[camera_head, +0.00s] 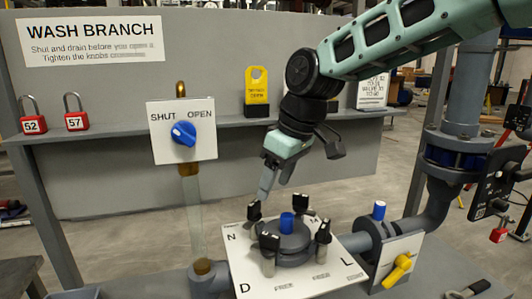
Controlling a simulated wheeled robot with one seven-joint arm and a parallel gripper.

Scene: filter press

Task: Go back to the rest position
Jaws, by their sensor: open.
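My gripper (272,188) hangs from the teal and black arm near the middle of the head view. Its fingers point down and are apart, with nothing seen between them. It is above and slightly left of the round grey lid (291,243), which has a blue cap (287,222) on top. Black knobs stand around the lid; one knob (254,210) lies just below the fingertips. I cannot tell whether the fingers touch it. The other visible knobs (323,232) are clear of the gripper.
A white lettered plate (245,288) surrounds the lid. A SHUT/OPEN panel (160,116) with a blue knob (184,134) stands left. A yellow handle (397,270) is at right. A thick pipe (468,110) rises right.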

